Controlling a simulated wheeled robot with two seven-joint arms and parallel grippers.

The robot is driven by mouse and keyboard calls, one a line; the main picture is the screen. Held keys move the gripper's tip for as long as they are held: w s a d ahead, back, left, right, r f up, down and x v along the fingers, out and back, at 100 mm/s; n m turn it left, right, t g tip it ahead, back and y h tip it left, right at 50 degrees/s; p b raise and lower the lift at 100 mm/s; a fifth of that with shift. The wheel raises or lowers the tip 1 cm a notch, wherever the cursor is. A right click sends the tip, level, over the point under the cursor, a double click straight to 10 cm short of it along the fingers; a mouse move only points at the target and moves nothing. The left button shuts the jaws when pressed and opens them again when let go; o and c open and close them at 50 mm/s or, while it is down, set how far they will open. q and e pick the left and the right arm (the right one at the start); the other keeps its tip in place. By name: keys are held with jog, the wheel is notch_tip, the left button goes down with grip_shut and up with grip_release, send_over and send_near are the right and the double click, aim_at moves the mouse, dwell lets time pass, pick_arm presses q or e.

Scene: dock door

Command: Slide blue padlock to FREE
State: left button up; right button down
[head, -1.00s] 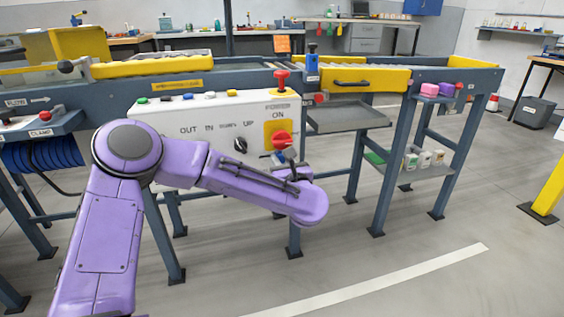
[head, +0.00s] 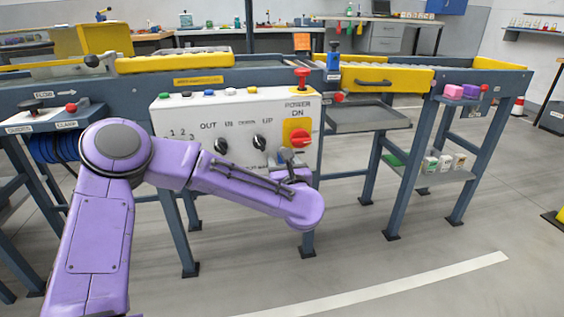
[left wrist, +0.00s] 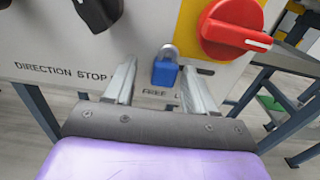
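The blue padlock (left wrist: 165,72) shows in the left wrist view, hanging by its metal shackle on the front of the white control panel (head: 178,115). It is just above the printed words "FREE" and a second word starting with "L", which my right-hand finger partly hides. My left gripper (left wrist: 159,66) is open, its two metal fingers on either side of the padlock with gaps visible; I cannot tell how deep they reach. The red rotary switch (left wrist: 232,28) is above and to the right of the padlock. In the head view the padlock cannot be made out clearly near my wrist. My right gripper is not in view.
Black knobs (head: 259,142) sit on the panel left of the red switch, and a red button (head: 303,76) stands on its top. A grey tray (head: 365,118) and a yellow-sided conveyor (head: 390,80) are to the right. The floor in front is clear.

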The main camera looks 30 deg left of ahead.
pick_arm(q)
jog(key=p+v, duration=0.2)
jog(key=v, duration=0.8)
jog(key=shift+s+d, duration=0.2)
